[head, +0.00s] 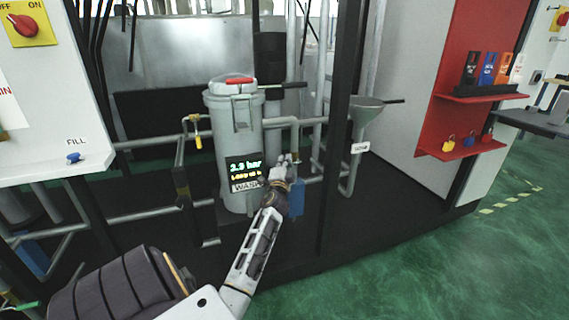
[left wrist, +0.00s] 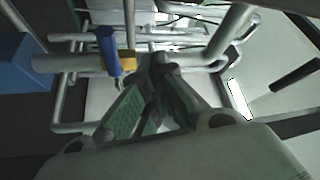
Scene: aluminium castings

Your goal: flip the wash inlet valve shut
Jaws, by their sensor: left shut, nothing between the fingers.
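My left gripper (head: 284,161) is shut and empty, in front of the pipes just right of the grey canister (head: 218,125). In the left wrist view its fingers (left wrist: 160,68) meet at the tips. A blue handle (left wrist: 108,50) hangs just left of the fingertips beside a yellow part (left wrist: 127,61) on a pipe; I see a gap between it and the fingers. In the head view a blue piece (head: 297,200) shows beside my gripper, partly hidden by it. A yellow handle (head: 197,135) hangs down on the canister's left. No readable label marks the wash inlet valve. My right gripper is not in view.
A red handle (head: 239,81) lies on the canister's lid and a pressure display (head: 244,167) sits on its front. A dark post (head: 338,130) and a funnel (head: 367,112) stand to the right. Pipes crowd the left; green floor (head: 400,260) is open in front.

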